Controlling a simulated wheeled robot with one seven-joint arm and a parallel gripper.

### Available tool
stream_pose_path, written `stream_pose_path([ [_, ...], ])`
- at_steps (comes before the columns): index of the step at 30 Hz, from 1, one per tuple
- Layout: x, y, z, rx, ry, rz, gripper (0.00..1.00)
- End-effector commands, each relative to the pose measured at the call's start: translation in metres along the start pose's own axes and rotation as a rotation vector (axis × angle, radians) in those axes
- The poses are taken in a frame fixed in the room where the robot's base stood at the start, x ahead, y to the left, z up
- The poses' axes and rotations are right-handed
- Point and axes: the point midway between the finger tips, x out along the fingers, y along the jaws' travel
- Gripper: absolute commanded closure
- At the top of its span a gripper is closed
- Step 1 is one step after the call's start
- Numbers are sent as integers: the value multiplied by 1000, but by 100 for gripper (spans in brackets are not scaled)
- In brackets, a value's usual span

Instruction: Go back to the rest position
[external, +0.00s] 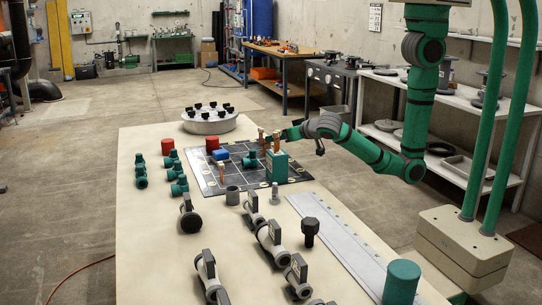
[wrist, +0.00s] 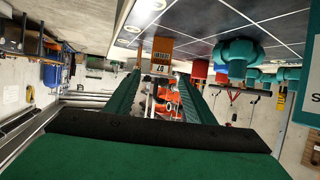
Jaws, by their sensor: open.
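My green and grey arm reaches in from the right of the external view. My gripper (external: 287,135) is above the far right part of a dark gridded mat (external: 204,183), beside a green box-shaped block (external: 277,166) that stands on the mat. In the wrist view my gripper (wrist: 162,85) has its two green fingers apart with only background between them. An orange block with a white label (wrist: 161,52) shows just beyond the fingers, and I cannot tell whether it touches them. In the external view orange-brown pieces (external: 276,141) stand up at the green block, close to the fingertips.
Shelves (external: 450,140) stand behind my arm.

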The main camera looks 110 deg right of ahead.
Motion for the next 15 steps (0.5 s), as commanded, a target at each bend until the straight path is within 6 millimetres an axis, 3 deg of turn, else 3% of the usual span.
stream_pose_path([
  [15,-9,0,0,0,-1,1,51],
])
